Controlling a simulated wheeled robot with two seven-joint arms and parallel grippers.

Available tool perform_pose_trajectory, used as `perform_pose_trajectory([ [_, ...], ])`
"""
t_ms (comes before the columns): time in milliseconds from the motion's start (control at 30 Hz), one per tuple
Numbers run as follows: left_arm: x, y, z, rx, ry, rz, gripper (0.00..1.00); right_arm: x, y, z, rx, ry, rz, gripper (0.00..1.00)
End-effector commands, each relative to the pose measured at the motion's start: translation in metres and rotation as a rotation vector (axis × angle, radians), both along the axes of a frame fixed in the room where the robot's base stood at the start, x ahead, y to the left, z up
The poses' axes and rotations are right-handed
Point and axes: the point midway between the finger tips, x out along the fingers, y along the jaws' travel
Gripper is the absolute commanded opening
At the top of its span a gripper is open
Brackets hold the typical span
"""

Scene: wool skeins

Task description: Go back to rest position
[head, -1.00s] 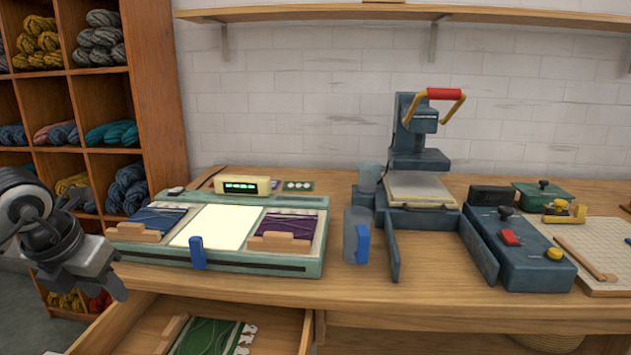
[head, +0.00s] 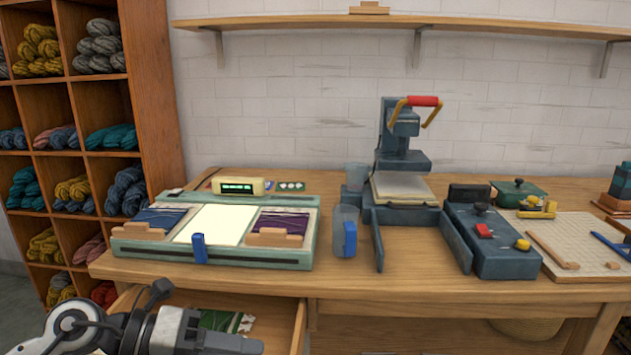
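My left gripper (head: 250,345) is low at the left in the head view, in front of the open drawer (head: 285,318) below the table. Its fingers point right and are seen from the side, so I cannot tell whether they are open or shut. My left arm hides part of the drawer and of the green card (head: 222,320) in it. My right gripper is not in view.
The wooden table (head: 330,278) carries a green tray (head: 220,256) with yarn cards, a blue press (head: 402,150), a blue control box (head: 492,245) and a gridded board (head: 585,238). A cubby shelf (head: 155,90) of skeins stands at the left.

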Motion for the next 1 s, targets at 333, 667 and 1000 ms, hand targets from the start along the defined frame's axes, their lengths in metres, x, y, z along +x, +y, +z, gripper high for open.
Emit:
perform_pose_trajectory([
  [333,-0.003,0.024,-0.016,-1.228,0.891,0.924,0.38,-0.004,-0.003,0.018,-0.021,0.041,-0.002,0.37],
  [667,-0.099,0.037,-0.151,-1.273,1.605,1.584,0.38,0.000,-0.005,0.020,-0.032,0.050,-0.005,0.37],
  [1000,-0.112,0.034,-0.162,-1.254,1.678,1.633,0.38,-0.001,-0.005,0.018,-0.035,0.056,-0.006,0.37],
])
